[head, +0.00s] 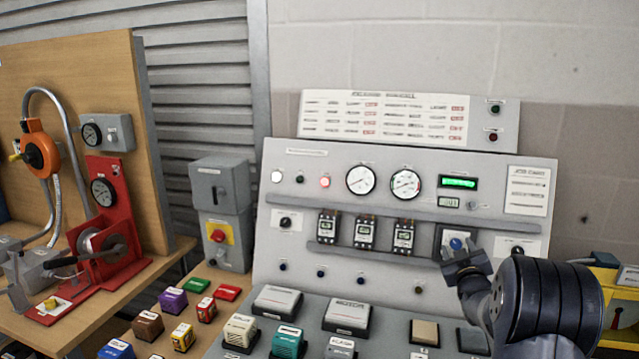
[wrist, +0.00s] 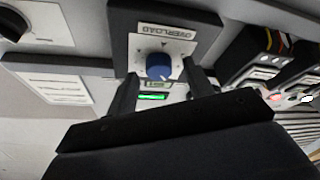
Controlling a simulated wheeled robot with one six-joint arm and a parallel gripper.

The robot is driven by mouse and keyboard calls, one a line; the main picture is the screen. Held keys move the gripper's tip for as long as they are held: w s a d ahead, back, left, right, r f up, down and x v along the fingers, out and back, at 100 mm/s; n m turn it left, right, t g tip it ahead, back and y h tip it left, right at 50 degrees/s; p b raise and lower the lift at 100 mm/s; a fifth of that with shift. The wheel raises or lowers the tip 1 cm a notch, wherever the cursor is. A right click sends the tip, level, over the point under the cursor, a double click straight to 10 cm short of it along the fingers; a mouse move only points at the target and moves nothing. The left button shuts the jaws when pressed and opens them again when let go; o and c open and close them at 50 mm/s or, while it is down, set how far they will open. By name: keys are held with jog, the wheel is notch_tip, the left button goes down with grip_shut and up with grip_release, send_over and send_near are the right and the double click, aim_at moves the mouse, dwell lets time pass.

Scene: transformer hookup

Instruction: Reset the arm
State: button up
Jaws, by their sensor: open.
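My gripper (head: 464,262) is at the lower right of the grey control panel (head: 330,210), in front of a blue knob (head: 456,244). The wrist view shows the blue knob (wrist: 158,66) on a dark-framed plate whose label reads OVERLOAD upside down. The open fingers of my gripper (wrist: 163,88) stand to either side of the knob, with nothing held. Whether they touch the knob or how far they overlap it in depth cannot be told. My dark arm comes in from the lower right of the head view.
Three breakers (head: 365,232) sit on the panel left of the knob. Blocks and boxes (head: 290,340) crowd the bench below. A grey switch box (head: 221,212) and a red gauge stand (head: 104,215) are at left. A yellow unit (head: 617,300) is right of my arm.

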jog(key=shift+d+r+n+y+p, duration=0.1)
jog(key=shift+n+y+p, duration=0.3)
jog(key=shift+n+p, duration=0.65)
jog(key=shift+d+r+n+y+p, duration=0.1)
jog(key=shift+n+y+p, duration=0.45)
jog(key=shift+p, duration=0.85)
jog(key=shift+s+a+f+b, duration=0.1)
jog(key=shift+s+f+b, duration=0.15)
jog(key=shift+s+b, duration=0.5)
jog(key=shift+s, duration=0.7)
jog(key=shift+a+r, duration=0.1)
